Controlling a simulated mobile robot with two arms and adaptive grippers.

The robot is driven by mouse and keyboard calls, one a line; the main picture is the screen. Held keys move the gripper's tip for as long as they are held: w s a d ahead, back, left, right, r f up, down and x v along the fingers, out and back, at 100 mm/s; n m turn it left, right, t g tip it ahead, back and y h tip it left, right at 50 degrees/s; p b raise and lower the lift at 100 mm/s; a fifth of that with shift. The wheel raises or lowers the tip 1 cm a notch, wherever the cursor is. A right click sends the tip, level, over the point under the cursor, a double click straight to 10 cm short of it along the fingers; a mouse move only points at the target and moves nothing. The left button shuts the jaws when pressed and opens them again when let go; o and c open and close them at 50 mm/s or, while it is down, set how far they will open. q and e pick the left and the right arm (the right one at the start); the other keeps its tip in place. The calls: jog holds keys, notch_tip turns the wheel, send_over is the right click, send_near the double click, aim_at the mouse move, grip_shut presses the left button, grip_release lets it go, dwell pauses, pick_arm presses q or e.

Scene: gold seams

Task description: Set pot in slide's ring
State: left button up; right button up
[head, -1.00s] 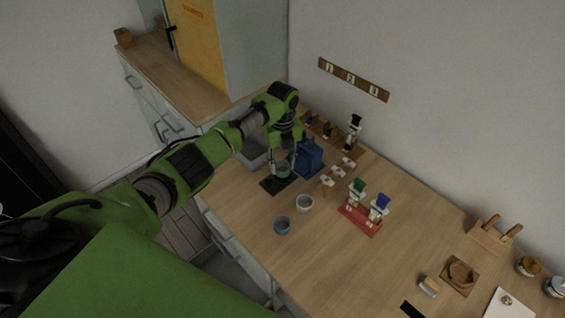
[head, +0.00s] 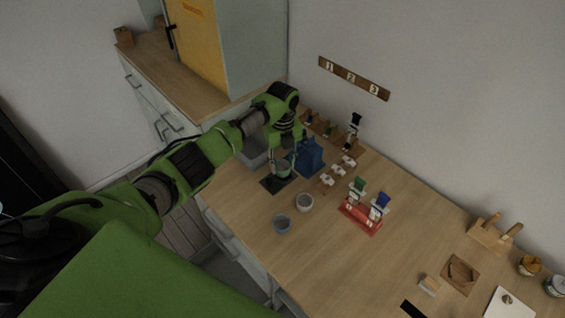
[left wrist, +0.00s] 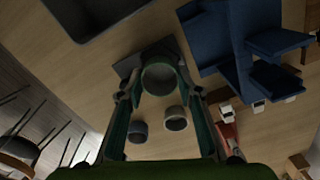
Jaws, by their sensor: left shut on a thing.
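A small grey-green pot (head: 282,169) is between the fingers of my left gripper (head: 283,161), which is shut on it. The pot also shows in the left wrist view (left wrist: 159,79) between the two fingertips (left wrist: 158,84). It is over a dark flat plate (head: 267,184), which looks like the slide, in front of a blue stepped device (head: 310,157). The plate shows partly behind the pot in the left wrist view (left wrist: 126,66). I cannot make out the ring, nor tell whether the pot touches the plate. My right gripper is not in view.
A white cup (head: 304,203) and a blue-grey cup (head: 282,224) stand in front of the plate. A red rack (head: 358,216) with green and blue pieces stands to the right. The counter's middle is clear.

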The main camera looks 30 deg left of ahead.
pick_arm(q)
jog(key=shift+f+b, duration=0.3)
jog(key=shift+f, duration=0.2)
jog(key=shift+f, duration=0.45)
dwell(1.6)
jog(key=o, duration=0.8)
jog(key=shift+o, duration=0.2)
jog(key=shift+r, duration=0.15)
jog(key=shift+r+p, duration=2.2)
jog(key=shift+r, duration=0.25)
